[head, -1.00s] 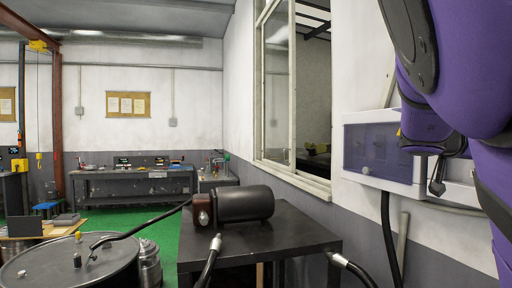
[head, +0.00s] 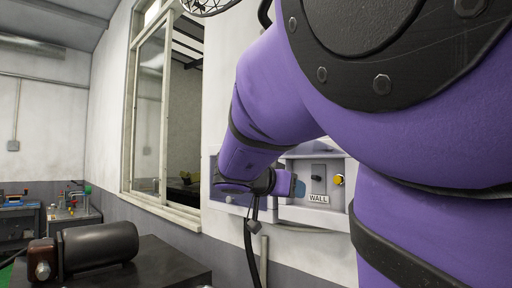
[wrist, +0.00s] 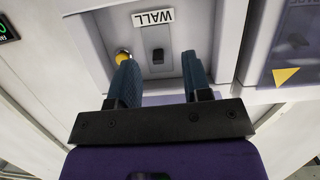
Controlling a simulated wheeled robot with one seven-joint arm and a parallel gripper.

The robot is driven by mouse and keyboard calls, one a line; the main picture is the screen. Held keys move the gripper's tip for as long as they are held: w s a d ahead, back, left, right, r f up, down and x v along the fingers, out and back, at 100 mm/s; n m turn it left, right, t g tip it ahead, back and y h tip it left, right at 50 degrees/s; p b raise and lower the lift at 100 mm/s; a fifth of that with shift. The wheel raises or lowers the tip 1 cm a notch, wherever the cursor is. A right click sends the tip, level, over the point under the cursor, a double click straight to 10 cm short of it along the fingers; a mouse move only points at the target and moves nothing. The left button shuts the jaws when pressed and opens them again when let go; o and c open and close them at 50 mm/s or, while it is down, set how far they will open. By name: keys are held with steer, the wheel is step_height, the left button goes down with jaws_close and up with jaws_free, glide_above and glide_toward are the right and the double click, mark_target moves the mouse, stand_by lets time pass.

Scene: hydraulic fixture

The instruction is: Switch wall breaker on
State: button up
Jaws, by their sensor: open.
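The wall breaker is a small dark switch (head: 318,172) on a pale panel, above a label reading WALL (head: 318,198). In the wrist view the switch (wrist: 158,57) shows upside down, with the label (wrist: 153,17) above it in the picture. A yellow button (head: 338,180) sits beside it; it also shows in the wrist view (wrist: 122,56). My gripper (wrist: 160,72) is open, its two blue fingers apart, with the switch in the gap between their tips in the picture. I cannot tell contact or the switch's position. In the head view my wrist partly hides the box.
A purple see-through cover (wrist: 290,45) with a yellow triangle is beside the panel. A window (head: 160,110) is in the wall to the left. A dark table (head: 165,265) with a black cylindrical motor (head: 98,246) stands at lower left. A cable (head: 252,250) hangs below the box.

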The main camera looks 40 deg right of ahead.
mark_target(316, 178)
steer(key=s+a+r+h, duration=0.1)
steer(key=a+r, duration=0.1)
steer(key=a, duration=0.3)
steer(key=shift+s+a+r, duration=0.15)
steer(key=shift+s+r, duration=0.1)
steer(key=shift+w+d+f+t+h, duration=0.15)
steer(key=shift+d+h, duration=0.4)
steer(key=shift+d, duration=0.3)
steer(key=shift+s+d+f+t+h, duration=0.1)
steer(key=shift+d+t+h, duration=0.05)
steer(key=shift+d+h, duration=0.55)
steer(key=d, duration=0.7)
steer(key=w+d, duration=0.1)
steer(key=d, duration=0.3)
